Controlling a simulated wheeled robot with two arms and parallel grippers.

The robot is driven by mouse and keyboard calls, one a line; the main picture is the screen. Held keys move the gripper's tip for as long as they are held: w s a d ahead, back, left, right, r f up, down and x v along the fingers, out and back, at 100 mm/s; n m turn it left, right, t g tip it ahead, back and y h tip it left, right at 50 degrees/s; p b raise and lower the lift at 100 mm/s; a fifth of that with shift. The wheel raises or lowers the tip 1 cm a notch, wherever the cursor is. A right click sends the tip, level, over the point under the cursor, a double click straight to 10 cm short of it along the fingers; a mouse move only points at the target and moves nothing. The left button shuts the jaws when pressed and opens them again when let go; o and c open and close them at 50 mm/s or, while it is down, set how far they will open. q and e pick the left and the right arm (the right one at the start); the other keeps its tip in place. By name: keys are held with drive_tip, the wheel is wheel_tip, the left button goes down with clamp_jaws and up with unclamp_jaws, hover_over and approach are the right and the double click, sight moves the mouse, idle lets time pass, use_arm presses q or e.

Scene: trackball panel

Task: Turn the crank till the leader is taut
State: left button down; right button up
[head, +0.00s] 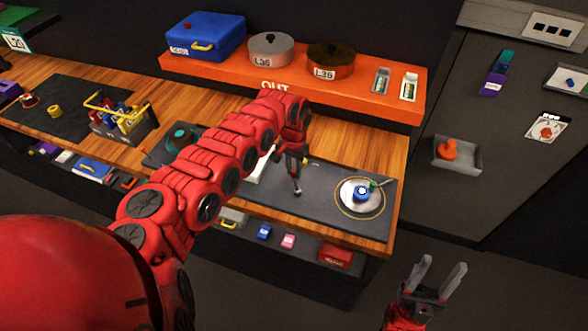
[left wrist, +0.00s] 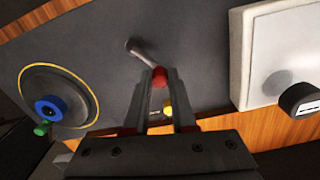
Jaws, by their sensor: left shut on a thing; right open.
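My left gripper (head: 294,158) is over the middle of the dark mat. In the left wrist view it (left wrist: 160,80) is shut on a small red knob (left wrist: 160,76). A short grey rod (left wrist: 142,51) runs from beside the knob towards the mat; the rod also shows below the gripper in the head view (head: 296,186). Whether this is the crank is unclear. A round plate with a blue hub (head: 362,192) and a small green knob (head: 375,185) sits inside a yellow ring at the mat's right. I cannot make out a leader. My right gripper (head: 440,278) is open and empty, off the bench.
A white panel (left wrist: 270,50) with a dark round-headed part (left wrist: 300,99) lies near my left gripper. A small yellow piece (left wrist: 168,107) shows behind the fingers. An orange shelf (head: 340,94) with pots, a blue case and jars stands behind the bench.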

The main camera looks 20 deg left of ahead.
use_arm(q)
drive_tip(key=shift+w+d+f+m+b, duration=0.15)
drive_tip(key=shift+w+d+m+b, duration=0.1)
drive_tip(key=shift+m+b, duration=0.45)
drive_tip(key=shift+w+d+m+b, duration=0.15)
drive_tip(key=shift+d+m+b, duration=0.2)
drive_tip(key=shift+m+b, duration=0.75)
drive_tip(key=d+m+b, duration=0.1)
drive_tip(key=m+b, duration=0.1)
drive_tip(key=shift+m, duration=0.3)
drive_tip(key=shift+d+m+b, duration=0.35)
drive_tip(key=shift+m+b, duration=0.45)
drive_tip(key=shift+r, duration=0.2)
drive_tip(key=c, duration=0.7)
unclamp_jaws()
drive_tip(key=shift+d, duration=0.1)
